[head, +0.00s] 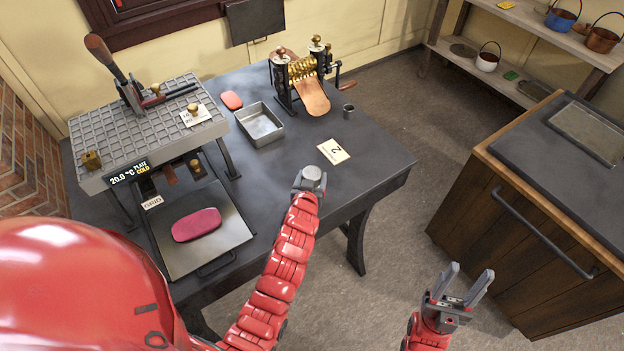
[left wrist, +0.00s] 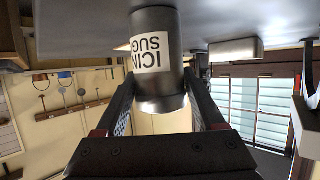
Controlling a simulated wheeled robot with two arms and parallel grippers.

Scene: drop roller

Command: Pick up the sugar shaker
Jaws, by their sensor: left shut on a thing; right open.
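The sugar shaker (head: 312,172) is a grey metal cylinder near the front right part of the dark table (head: 375,165). In the left wrist view the shaker (left wrist: 160,95) appears upside down, with a white label reading "ICIN… SUG…". My left gripper (head: 308,185) is shut on it, with one finger on each side; the fingers (left wrist: 162,112) also show in the left wrist view. Its base is at or very close to the table top; I cannot tell whether it touches. My right gripper (head: 460,285) is open and empty, over the floor right of the table.
A grey gridded stand (head: 140,135) and a pink slab (head: 196,224) are at left. A wooden cabinet (head: 540,220) stands right.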

